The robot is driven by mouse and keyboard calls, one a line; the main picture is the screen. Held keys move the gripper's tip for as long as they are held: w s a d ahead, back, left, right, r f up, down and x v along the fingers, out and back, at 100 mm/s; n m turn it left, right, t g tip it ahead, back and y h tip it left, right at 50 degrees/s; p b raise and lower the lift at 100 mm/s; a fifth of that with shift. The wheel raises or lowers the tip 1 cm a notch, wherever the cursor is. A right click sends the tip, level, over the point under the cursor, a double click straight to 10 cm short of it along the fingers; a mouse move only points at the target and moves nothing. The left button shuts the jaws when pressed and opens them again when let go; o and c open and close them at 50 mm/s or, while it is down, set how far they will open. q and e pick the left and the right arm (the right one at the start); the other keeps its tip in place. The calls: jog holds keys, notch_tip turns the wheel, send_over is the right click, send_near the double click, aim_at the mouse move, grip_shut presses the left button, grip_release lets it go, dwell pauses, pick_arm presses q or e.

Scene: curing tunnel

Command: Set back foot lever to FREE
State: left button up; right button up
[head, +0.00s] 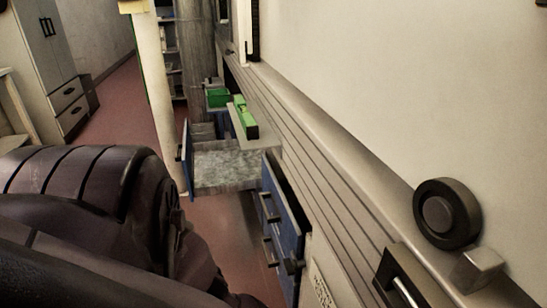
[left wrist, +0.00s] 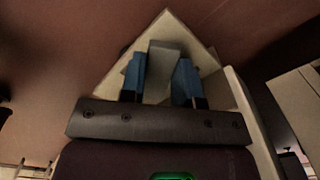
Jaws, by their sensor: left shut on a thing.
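My left gripper (left wrist: 162,68) shows in the left wrist view, with its two blue fingers shut on a grey bar. The bar looks like the foot lever (left wrist: 165,52), and its top end stands out between the fingers. A cream plate (left wrist: 164,22) lies behind the bar, over a reddish floor. I see no FREE mark, and I cannot tell from this view which setting the lever is in. In the head view dark arm links of mine fill the lower left, and neither gripper shows there.
In the head view an open drawer (head: 225,172) sticks out beside blue drawer fronts (head: 283,222). Green items (head: 243,117) lie beyond it. A round dark knob (head: 447,213) stands on the pale machine at right. A cream post (head: 152,95) rises behind the drawer. Open floor (head: 110,110) lies further back.

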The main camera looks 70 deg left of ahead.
pick_arm(q)
jog(key=shift+s+d+n, duration=0.15)
jog(key=shift+s+n, duration=0.05)
jog(key=shift+n, duration=0.5)
jog(key=shift+s+d+n, duration=0.1)
jog(key=shift+s+n, duration=0.1)
jog(key=shift+n, duration=0.5)
jog(key=o, duration=0.9)
jog(key=shift+w+r+p, duration=0.1)
jog(key=shift+r+p, duration=0.4)
notch_tip(320, 180, up, 10)
jog(key=p, duration=0.6)
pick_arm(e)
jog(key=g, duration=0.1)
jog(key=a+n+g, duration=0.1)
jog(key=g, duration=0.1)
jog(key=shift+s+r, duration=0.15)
pick_arm(q)
jog(key=shift+f, duration=0.1)
